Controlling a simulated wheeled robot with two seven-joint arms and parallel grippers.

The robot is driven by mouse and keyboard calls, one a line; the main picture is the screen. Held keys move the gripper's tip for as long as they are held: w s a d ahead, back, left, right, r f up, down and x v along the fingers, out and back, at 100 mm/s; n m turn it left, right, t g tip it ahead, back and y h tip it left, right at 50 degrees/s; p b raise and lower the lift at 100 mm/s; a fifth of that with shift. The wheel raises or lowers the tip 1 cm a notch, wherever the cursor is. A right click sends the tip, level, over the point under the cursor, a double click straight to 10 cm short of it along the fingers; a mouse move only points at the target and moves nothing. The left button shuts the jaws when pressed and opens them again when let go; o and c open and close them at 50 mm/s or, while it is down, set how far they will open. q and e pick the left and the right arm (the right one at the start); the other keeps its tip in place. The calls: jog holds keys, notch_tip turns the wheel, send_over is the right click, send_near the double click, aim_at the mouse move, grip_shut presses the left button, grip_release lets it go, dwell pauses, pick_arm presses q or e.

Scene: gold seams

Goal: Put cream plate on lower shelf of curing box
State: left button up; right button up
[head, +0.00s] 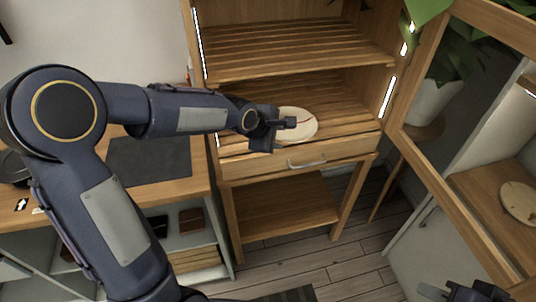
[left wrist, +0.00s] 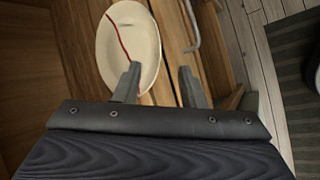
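The cream plate (head: 299,124), with a thin red line across it, rests on the slatted lower shelf (head: 345,110) of the wooden curing box, near its front edge. My left gripper (head: 283,131) is at the plate's near left side. In the left wrist view the plate (left wrist: 115,50) shows beyond the fingers, which stand apart (left wrist: 160,80). One fingertip overlaps the plate's rim in the picture; I cannot tell if it touches. My right gripper (head: 460,291) is low at the bottom right, away from the box, its opening unclear.
The box's framed door (head: 424,150) stands open on the right. A drawer with a metal handle (head: 307,163) is below the shelf. An upper slatted shelf (head: 290,48) is empty. A side cabinet with a dark mat (head: 150,160) is at left. A leafy plant (head: 455,60) is behind the door.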

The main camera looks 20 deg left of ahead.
aim_at(290, 141)
pick_arm(q)
jog(key=shift+a+n+t, duration=0.2)
jog(key=shift+n+t, duration=0.1)
jog(key=shift+w, duration=0.1)
jog(key=shift+x, duration=3.9)
grip_shut()
